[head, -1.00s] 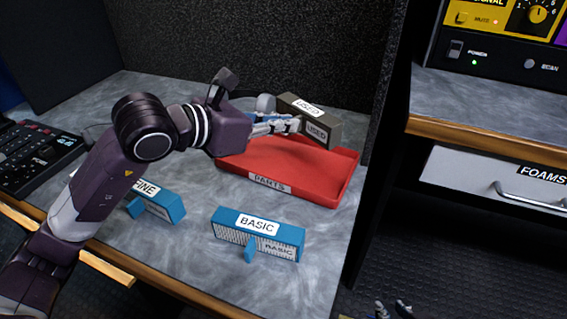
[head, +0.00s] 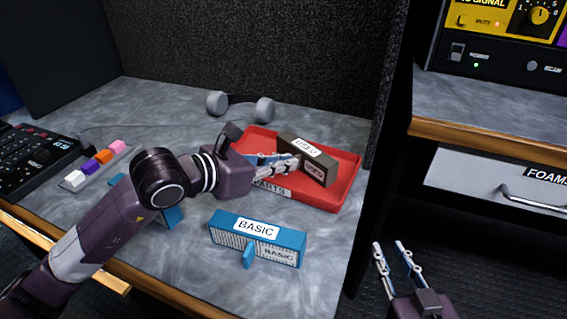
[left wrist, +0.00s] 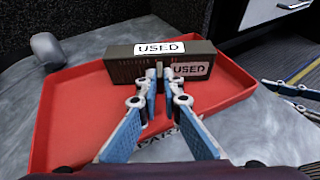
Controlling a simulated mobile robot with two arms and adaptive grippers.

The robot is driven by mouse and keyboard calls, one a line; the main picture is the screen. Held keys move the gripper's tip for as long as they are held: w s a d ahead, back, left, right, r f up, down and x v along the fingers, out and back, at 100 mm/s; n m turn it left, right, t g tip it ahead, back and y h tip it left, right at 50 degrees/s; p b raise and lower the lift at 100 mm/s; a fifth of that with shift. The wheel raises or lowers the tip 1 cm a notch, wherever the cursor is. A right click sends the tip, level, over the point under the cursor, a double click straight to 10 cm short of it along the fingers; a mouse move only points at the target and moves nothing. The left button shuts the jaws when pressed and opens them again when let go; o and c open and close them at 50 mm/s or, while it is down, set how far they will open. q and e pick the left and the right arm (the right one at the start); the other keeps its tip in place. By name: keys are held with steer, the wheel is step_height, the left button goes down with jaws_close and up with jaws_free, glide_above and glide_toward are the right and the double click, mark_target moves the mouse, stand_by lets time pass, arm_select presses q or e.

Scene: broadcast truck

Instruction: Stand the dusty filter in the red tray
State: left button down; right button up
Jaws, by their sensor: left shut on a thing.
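The dusty filter is a dark grey-brown block (head: 318,168) with white USED labels. It is upright inside the red tray (head: 338,197), toward the tray's back; whether its base touches the tray floor I cannot tell. My left gripper (head: 295,163) is shut on the filter's tab. In the left wrist view the filter (left wrist: 125,70) spans much of the tray (left wrist: 60,120), and the fingertips (left wrist: 160,75) meet at its near face. My right gripper (head: 393,250) is open and empty, off the desk's right side.
A blue BASIC filter (head: 258,237) stands in front of the tray. Another blue filter (head: 168,217) is partly hidden behind my left arm. Grey headphones (head: 264,109) lie behind the tray.

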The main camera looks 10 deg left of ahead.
steer(key=shift+w+r, duration=0.1)
steer(key=shift+r, duration=0.35)
arm_select(q)
steer(key=c, duration=2.1)
jaws_free()
arm_select(e)
steer(key=shift+a+r+t, duration=0.1)
steer(key=shift+t, duration=0.2)
